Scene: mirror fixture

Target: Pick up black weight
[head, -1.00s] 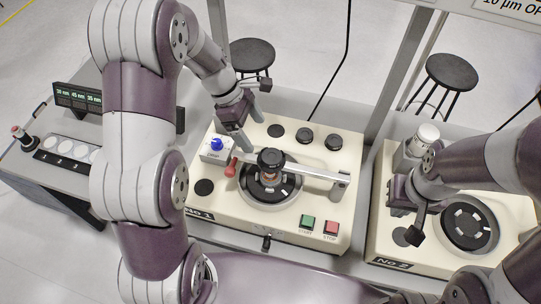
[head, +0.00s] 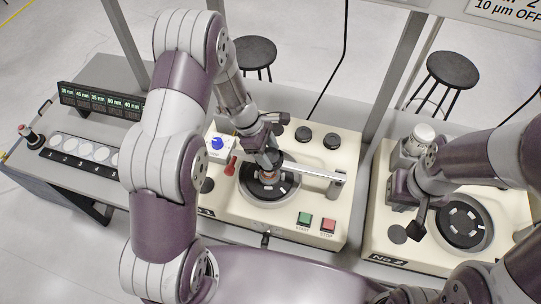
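A black weight (head: 269,157) sits on top of a copper-coloured piece on the round dark plate (head: 253,188) of machine No 1. In the head view my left gripper (head: 268,160) is down at this weight and hides much of it. Whether its fingers are closed on the weight is too small to tell. Two more black weights, one near the middle back (head: 303,133) and one to its right (head: 332,141), rest on the cream top of the machine. My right gripper (head: 418,215) hangs over machine No 2, away from the weights; its finger opening is unclear.
A metal arm (head: 315,173) spans the plate close to my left gripper. A blue knob (head: 217,143) and red lever (head: 231,166) stand to its left; green (head: 304,218) and red (head: 328,225) buttons are in front. A white-disc tray (head: 82,150) lies far left.

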